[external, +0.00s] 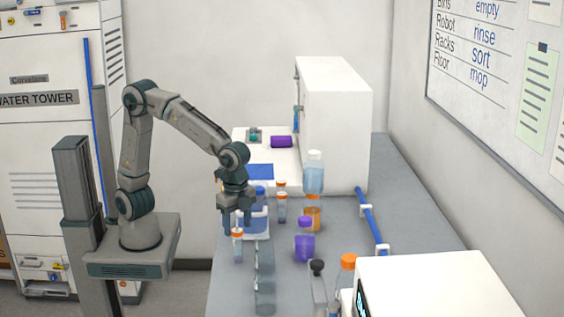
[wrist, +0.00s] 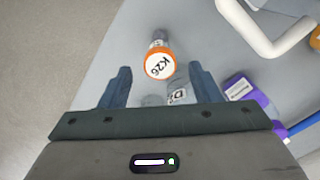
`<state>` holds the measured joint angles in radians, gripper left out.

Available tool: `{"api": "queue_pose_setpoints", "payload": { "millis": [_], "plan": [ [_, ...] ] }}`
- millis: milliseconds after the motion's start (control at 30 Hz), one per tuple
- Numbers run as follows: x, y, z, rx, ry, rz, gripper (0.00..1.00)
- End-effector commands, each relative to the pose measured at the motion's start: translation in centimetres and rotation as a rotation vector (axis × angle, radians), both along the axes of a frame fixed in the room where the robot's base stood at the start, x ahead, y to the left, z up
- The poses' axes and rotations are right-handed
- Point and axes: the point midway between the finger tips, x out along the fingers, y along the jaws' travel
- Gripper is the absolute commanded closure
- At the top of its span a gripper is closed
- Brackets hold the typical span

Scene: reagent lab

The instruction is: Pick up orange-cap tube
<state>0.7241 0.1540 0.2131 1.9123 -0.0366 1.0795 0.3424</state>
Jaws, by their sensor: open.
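An orange-cap tube (external: 237,248) stands upright near the bench's left edge in the external view, just below my gripper (external: 238,220). In the wrist view an orange cap marked K26 (wrist: 160,65) is seen from above, between the fingertips of my gripper (wrist: 160,78). My gripper is open, with a finger on each side of the cap and a gap at both sides. Nothing is held. The tube's body is mostly hidden under its cap in the wrist view. Two similar small orange-capped tubes (external: 281,208) stand farther back on the bench.
A clear glass vessel (external: 264,280) stands close to the tube; a clear labelled item (wrist: 178,96) shows beside the cap. A purple bottle (external: 304,247), an amber bottle (external: 313,218) and a black-capped bottle (external: 318,285) stand to the right. A white box (external: 440,290) occupies the front right.

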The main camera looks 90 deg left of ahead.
Motion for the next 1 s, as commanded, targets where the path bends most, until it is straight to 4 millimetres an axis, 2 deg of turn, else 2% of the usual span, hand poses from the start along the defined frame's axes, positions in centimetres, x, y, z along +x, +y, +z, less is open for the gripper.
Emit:
{"api": "queue_pose_setpoints", "payload": {
  "millis": [100,267,533,667,867,1000],
  "plan": [
    [-0.1,0.0,-1.3,0.001,0.001,-0.001,0.43],
    [-0.1,0.1,-2.3,0.001,0.001,-0.001,0.43],
    [-0.4,0.4,-6.1,0.002,0.003,0.0,0.43],
    [-0.3,0.4,-6.8,0.0,0.0,0.001,0.43],
    [-0.3,0.4,-6.9,-0.001,-0.001,0.001,0.43],
    [-0.3,0.4,-6.9,-0.001,-0.001,0.001,0.82]
  ]
}}
